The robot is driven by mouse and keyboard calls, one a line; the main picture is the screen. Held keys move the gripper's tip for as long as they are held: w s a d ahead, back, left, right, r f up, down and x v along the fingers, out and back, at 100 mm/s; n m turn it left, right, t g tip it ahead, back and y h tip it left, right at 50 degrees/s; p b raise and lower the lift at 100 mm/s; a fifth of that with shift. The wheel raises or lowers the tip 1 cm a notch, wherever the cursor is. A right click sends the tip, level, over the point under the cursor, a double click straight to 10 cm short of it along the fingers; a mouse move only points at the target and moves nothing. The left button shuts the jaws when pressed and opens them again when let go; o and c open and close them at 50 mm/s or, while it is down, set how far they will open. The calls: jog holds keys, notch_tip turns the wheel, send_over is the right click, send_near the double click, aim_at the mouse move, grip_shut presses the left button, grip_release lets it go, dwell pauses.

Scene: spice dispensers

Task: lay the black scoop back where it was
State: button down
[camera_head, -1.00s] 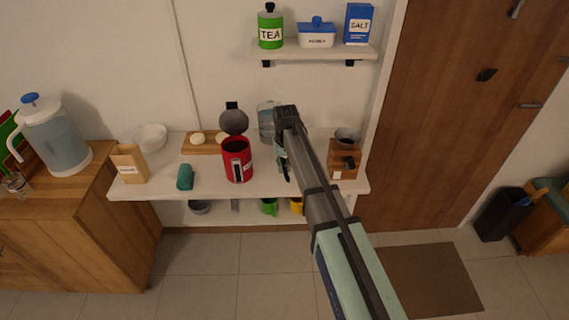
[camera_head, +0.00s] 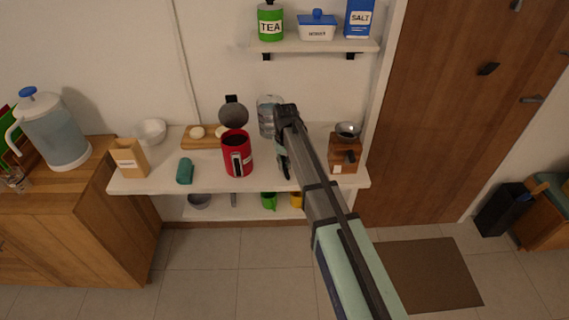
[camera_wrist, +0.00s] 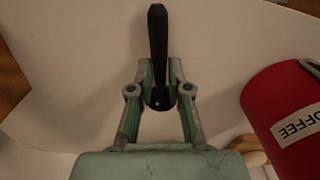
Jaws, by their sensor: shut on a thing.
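The black scoop (camera_wrist: 158,50) is held in my gripper (camera_wrist: 159,92) in the wrist view. Both fingers close on its lower, rounded end, and its long dark part points away from the gripper above the white counter. In the head view my gripper (camera_head: 284,165) hangs over the counter (camera_head: 210,175), between the red coffee canister and the wooden grinder. My arm covers part of that area, and the scoop is hard to make out there. I cannot tell whether the scoop touches the counter.
The open red coffee canister (camera_head: 237,158) stands close left of my gripper; it also shows in the wrist view (camera_wrist: 290,120). A wooden grinder (camera_head: 344,155) stands to the right. A clear jar (camera_head: 268,112) is behind. A teal object (camera_head: 185,170) lies farther left.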

jog(key=shift+f, duration=0.15)
jog(key=c, duration=1)
grip_release()
jog(key=shift+c, duration=0.2)
